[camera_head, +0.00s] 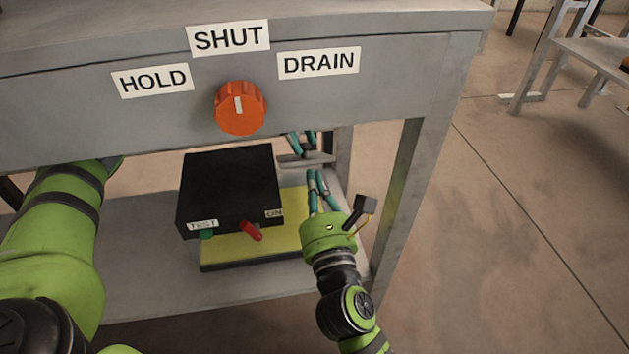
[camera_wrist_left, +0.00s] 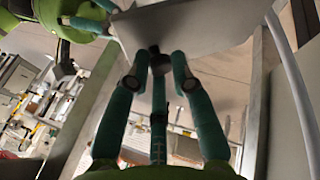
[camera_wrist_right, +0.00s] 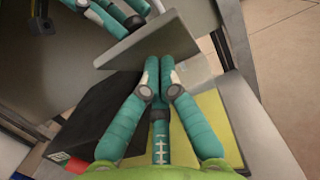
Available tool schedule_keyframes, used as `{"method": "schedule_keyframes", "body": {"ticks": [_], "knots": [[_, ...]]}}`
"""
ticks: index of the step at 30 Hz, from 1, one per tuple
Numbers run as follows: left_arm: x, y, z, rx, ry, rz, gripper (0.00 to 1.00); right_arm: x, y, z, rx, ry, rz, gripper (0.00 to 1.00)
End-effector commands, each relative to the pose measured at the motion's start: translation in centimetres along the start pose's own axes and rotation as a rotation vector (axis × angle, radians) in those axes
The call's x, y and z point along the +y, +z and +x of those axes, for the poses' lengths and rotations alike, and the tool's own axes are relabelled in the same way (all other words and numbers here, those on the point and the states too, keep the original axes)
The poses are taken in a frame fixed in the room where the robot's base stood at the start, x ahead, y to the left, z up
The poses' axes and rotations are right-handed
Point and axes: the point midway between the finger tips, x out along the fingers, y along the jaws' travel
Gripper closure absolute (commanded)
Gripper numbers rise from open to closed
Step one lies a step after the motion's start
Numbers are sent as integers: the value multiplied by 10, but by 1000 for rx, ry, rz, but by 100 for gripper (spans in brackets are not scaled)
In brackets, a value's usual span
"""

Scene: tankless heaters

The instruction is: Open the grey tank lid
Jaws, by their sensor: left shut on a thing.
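A flat grey plate (camera_head: 305,161), which looks like the tank lid, sits tilted under the tabletop; it also shows in the left wrist view (camera_wrist_left: 195,25) and the right wrist view (camera_wrist_right: 150,48). My left gripper (camera_head: 299,143) reaches it from behind, under the tabletop. Its teal fingers (camera_wrist_left: 160,58) are shut at the plate's edge, around a small dark part; the exact contact is hidden. My right gripper (camera_head: 316,180) is on the near side. Its fingertips (camera_wrist_right: 160,65) are close together just below the plate, and I cannot tell whether they touch it.
A black box (camera_head: 230,185) with a red switch (camera_head: 250,231) and a green button (camera_head: 207,234) stands on a yellow base (camera_head: 250,250) on the lower shelf (camera_head: 140,270). An orange dial (camera_head: 240,108) is above. A table leg (camera_head: 398,190) stands right; open floor (camera_head: 520,220) lies beyond.

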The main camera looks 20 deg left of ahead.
Motion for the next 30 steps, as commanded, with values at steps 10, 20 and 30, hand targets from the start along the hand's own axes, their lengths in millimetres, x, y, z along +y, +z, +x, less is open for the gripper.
{"method": "schedule_keyframes", "body": {"ticks": [10, 20, 30], "knots": [[-2, -1, 3, 3, -4, -6, 100, 0, 1, 2, 1, 0, -1, 100], [-2, -1, 4, 0, -4, -5, 100, 0, 16, 13, -4, 1, -2, 100], [0, 1, 6, -12, 2, 0, 52, -1, 20, 14, -12, -1, 1, 100]]}}
